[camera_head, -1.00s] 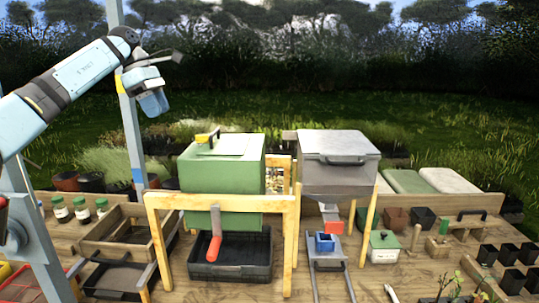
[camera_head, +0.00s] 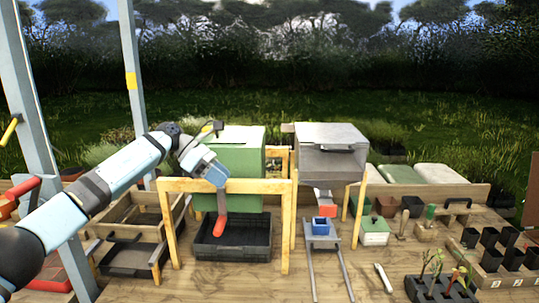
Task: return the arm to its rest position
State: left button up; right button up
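My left arm (camera_head: 118,172) comes in from the lower left and reaches up to the middle left. Its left gripper (camera_head: 217,176) points down and to the right, in front of the left part of the green bin (camera_head: 249,160) in the picture. The fingertips are small and seen from behind, so I cannot tell whether they are open or shut. No held object is visible. The gripper appears just above the wooden frame's top bar (camera_head: 265,187); I cannot tell whether they touch. My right gripper is not in view.
A red-handled lever (camera_head: 220,226) hangs above a black tray (camera_head: 205,248). A grey bin (camera_head: 330,140) stands right of the green bin. Wooden trays (camera_head: 140,221) lie at left, seedling pots (camera_head: 440,286) at front right. The bench front centre (camera_head: 235,289) is mostly clear.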

pick_arm(q)
jog(key=s+d+f+n+t+h, duration=0.4)
jog(key=s+d+f+n+h, duration=0.1)
jog(key=s+f+n, duration=0.3)
jog(key=s+d+f+n+t+h, duration=0.3)
jog(key=s+d+f+n+h, duration=0.2)
jog(key=f+n, duration=0.4)
jog(key=s+a+f+n+t+y, duration=0.4)
jog(key=s+f+n+t+y, duration=0.25)
jog(key=f+n, duration=0.4)
jog(key=s+a+f+n+t+y, duration=0.5)
jog(key=s+f+n, duration=0.2)
jog(key=n, duration=0.6)
jog(key=s+a+f+n+g+y, duration=0.2)
jog(key=s+a+f+n+g, duration=0.1)
jog(key=s, duration=0.6)
jog(key=s+a+f+n+g+y, duration=0.3)
jog(key=s+a+f+n, duration=0.2)
jog(key=s, duration=0.5)
notch_tip(320, 180, down, 2)
jog(key=shift+s+n+y, duration=0.25)
jog(key=shift+n+y, duration=0.1)
jog(key=shift+n, duration=0.6)
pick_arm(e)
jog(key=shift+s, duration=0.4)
